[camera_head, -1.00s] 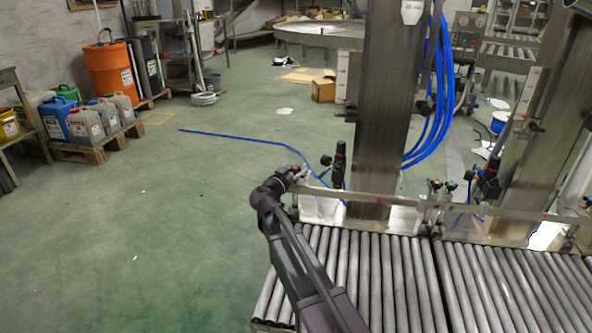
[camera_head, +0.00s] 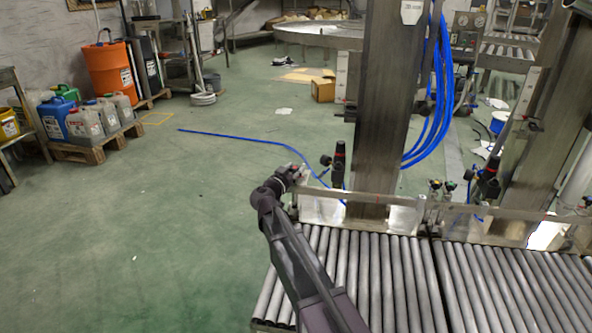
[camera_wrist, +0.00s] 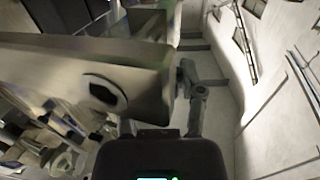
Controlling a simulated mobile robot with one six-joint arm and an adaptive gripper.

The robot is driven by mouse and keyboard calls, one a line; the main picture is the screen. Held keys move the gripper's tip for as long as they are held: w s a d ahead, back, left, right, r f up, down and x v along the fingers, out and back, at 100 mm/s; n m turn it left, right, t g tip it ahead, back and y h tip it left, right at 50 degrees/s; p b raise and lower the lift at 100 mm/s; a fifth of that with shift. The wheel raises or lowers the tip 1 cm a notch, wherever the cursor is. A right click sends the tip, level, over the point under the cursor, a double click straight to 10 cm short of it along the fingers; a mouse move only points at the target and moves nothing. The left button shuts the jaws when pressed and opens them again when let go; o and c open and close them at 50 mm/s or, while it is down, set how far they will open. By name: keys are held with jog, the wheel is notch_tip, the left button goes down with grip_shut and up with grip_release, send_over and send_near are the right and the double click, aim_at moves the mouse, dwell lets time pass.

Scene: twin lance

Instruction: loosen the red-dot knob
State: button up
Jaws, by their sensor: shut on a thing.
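My gripper (camera_head: 301,172) is at the left end of the metal guide rail (camera_head: 385,201), beside the roller conveyor. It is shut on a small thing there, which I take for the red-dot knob. The knob is mostly hidden by the fingers, and its red dot is not clear. In the wrist view my gripper (camera_wrist: 192,95) reaches up past a large pale metal bar (camera_wrist: 70,75) with a dark hexagonal hole. The gripped part is too dark and small to make out there.
The roller conveyor (camera_head: 385,270) lies below and right of my arm. A steel column (camera_head: 382,110) and a black valve with a red band (camera_head: 339,165) stand close to my gripper. A blue hose (camera_head: 240,138) lies on the floor behind. The green floor at left is open.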

jog(key=shift+s+d+n+t+y, duration=0.15)
jog(key=shift+n+t+y, duration=0.25)
jog(key=shift+n+y, duration=0.3)
jog(key=shift+n+t+y, duration=0.3)
jog(key=shift+y, duration=0.6)
jog(key=n+y, duration=0.2)
jog(key=y, duration=0.2)
jog(key=shift+n+t, duration=0.4)
jog(key=n+y, duration=0.2)
jog(key=y, duration=0.2)
jog(key=n+g+y, duration=0.1)
jog(key=n+y, duration=0.2)
jog(key=y, duration=0.1)
jog(key=shift+n+g+y, duration=0.3)
jog(key=shift+n+y, duration=0.1)
jog(key=o, duration=1.2)
jog(key=shift+c, duration=0.2)
